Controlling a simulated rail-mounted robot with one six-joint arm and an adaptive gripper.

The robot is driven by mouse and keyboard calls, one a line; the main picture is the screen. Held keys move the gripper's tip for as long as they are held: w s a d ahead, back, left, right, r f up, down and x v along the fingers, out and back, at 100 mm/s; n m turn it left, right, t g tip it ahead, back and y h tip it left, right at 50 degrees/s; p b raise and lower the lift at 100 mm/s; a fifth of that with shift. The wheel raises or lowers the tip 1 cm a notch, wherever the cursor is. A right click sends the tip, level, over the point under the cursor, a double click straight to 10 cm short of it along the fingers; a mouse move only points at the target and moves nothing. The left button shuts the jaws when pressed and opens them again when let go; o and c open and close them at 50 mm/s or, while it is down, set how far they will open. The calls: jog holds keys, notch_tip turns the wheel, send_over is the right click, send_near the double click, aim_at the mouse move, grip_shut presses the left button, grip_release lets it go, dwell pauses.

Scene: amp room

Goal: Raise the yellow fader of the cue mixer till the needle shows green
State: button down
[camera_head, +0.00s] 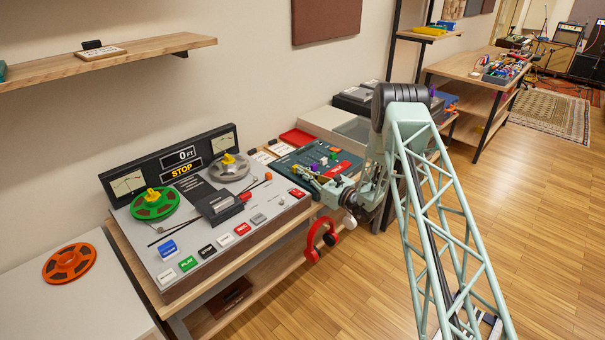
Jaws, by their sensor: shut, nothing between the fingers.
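The cue mixer is a dark teal desk panel (290,160) just right of the tape machine. Several small coloured caps sit on it, among them a green one (333,155) and a purple one (314,167). I cannot single out the yellow fader; my gripper and wrist cover part of the panel's front. No needle on the mixer can be read at this size. My gripper (301,172) is over the mixer's front left part, its fingers shut and empty, pointing left. I cannot tell whether it touches a cap.
The tape machine (200,235) with a green reel (155,204) stands left. Red headphones (319,240) hang at the bench's front edge. A red tray (297,137) lies behind the mixer, and grey cases (335,122) stand behind to the right. The wooden floor (350,300) is clear.

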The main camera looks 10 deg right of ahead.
jog(key=shift+w, duration=0.1)
jog(key=shift+b+x, duration=0.45)
jog(key=shift+x, duration=0.35)
jog(key=p+v, duration=0.2)
jog(key=v, duration=2.2)
jog(key=shift+d, duration=0.1)
